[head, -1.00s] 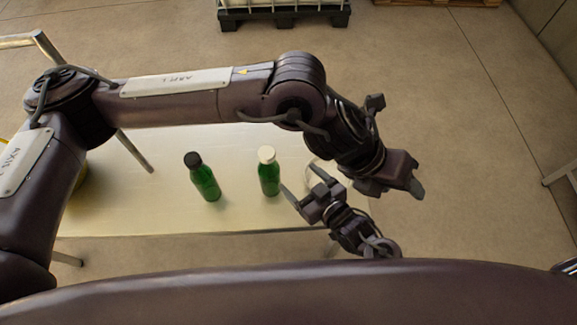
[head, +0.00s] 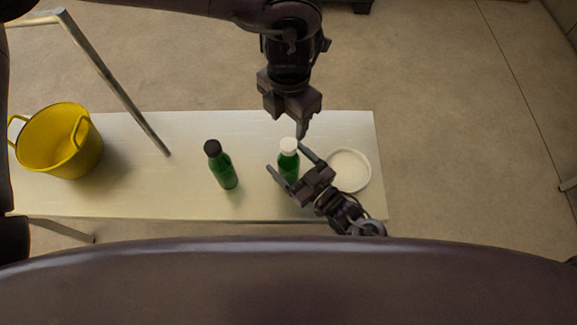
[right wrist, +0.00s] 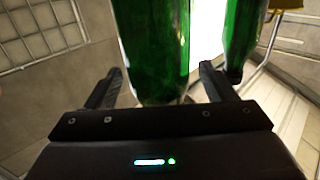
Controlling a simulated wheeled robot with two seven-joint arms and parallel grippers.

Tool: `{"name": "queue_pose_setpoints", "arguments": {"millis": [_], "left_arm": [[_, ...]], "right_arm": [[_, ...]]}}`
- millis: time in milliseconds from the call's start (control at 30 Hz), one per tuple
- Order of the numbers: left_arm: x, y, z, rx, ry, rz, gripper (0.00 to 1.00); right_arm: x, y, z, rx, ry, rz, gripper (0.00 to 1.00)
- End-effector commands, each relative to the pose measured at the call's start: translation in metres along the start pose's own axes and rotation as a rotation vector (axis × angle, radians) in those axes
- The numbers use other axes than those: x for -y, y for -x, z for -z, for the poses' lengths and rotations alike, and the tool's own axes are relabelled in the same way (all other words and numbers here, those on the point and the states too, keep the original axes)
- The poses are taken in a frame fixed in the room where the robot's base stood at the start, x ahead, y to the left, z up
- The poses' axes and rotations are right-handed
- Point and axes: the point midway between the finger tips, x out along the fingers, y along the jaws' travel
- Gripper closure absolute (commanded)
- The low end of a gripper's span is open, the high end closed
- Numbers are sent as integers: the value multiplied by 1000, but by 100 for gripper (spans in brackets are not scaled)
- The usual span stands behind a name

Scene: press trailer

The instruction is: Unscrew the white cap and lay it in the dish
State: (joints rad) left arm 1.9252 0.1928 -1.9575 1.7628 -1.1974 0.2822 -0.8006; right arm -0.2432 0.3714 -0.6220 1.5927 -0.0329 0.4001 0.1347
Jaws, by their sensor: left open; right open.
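The green bottle with the white cap (head: 289,144) stands upright on the table. My right gripper (head: 294,166) is open, with a finger on either side of this bottle's body (head: 288,163). In the right wrist view the green bottle (right wrist: 155,50) shows between and beyond the open fingers (right wrist: 157,85); its cap is out of that view. My left gripper (head: 301,130) is open, pointing down close above and beside the white cap; I cannot tell whether it touches. The white round dish (head: 352,168) lies to the right of the bottle, partly behind my right gripper.
A second green bottle with a dark cap (head: 221,168) stands left of the first; a green bottle (right wrist: 243,35) also shows at right in the wrist view. A yellow bucket (head: 60,142) is at the table's left. The table (head: 130,190) between bucket and bottles is clear.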

Motion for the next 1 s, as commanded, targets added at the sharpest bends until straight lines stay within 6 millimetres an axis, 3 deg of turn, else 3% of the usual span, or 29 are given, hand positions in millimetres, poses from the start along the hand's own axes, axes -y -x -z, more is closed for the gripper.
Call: {"name": "queue_pose_setpoints", "arguments": {"millis": [200, 533, 1000], "left_arm": [[0, 0, 0, 1, 0, 1, 49], [1, 0, 0, 1, -1, 1, 49], [1, 0, 0, 1, 0, 1, 49]], "right_arm": [[0, -21, 0, -1, 0, -1, 23], [0, -24, 0, 1, 1, -1, 24], [0, -23, 0, 1, 1, -1, 86]]}}
